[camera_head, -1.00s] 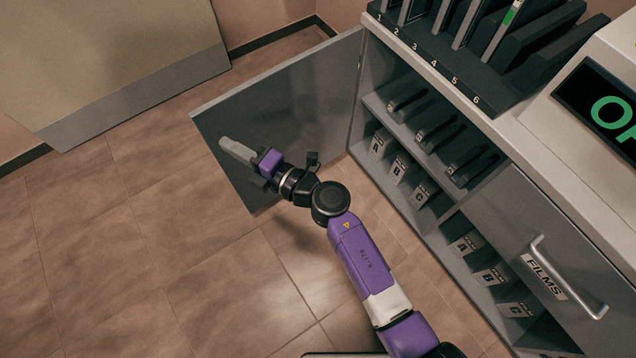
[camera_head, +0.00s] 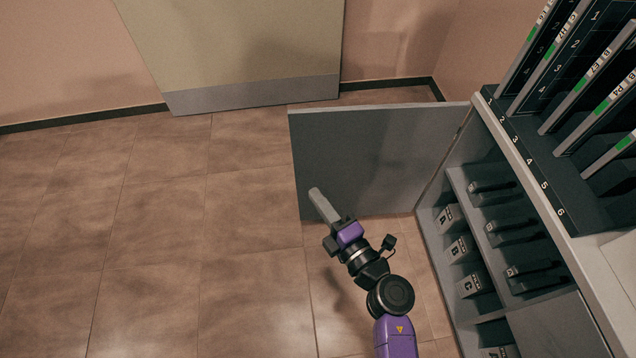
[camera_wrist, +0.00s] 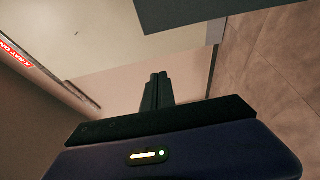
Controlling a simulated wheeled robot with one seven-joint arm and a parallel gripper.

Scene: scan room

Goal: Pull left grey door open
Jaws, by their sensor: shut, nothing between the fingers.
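The left grey door (camera_head: 375,150) stands wide open in the head view, swung out from the left end of the cabinet (camera_head: 468,215). My gripper (camera_head: 322,204) is in front of the door's inner face, near its free edge. I cannot tell whether it touches the door. Its fingers are together with nothing between them. The closed fingers (camera_wrist: 158,92) also show in the wrist view. A dark grey panel (camera_wrist: 200,12), probably the door, crosses the top of that view. The door's handle is not visible.
The open cabinet holds labelled boxes (camera_head: 460,249) and dark items (camera_head: 511,229) on shelves. A numbered rack (camera_head: 545,165) stands on top. Tiled floor (camera_head: 150,240) is clear to the left.

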